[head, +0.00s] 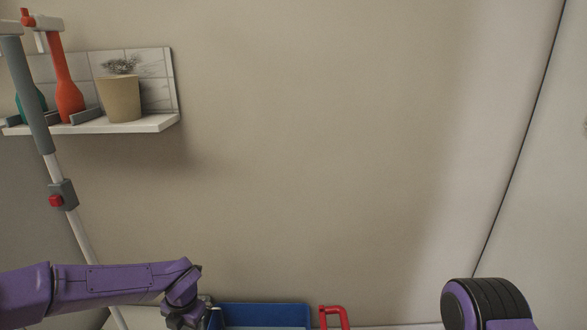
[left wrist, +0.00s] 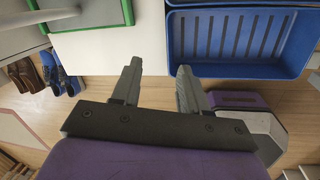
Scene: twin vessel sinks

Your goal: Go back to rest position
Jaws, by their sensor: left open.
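My left arm comes in from the left in the head view, and its gripper is only partly visible at the bottom edge (head: 192,318). In the left wrist view the left gripper (left wrist: 156,80) has its two fingers apart with nothing between them. Its fingers are over a white surface (left wrist: 110,50), beside a blue tray (left wrist: 297,70). The blue tray also shows in the head view (head: 265,314), just right of the left gripper. My right gripper is not in view.
A red handle (head: 334,316) stands right of the tray. A green-rimmed object (left wrist: 90,22) lies on the white surface. A pole (head: 68,205) stands at left. Shoes (left wrist: 62,75) are on the floor.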

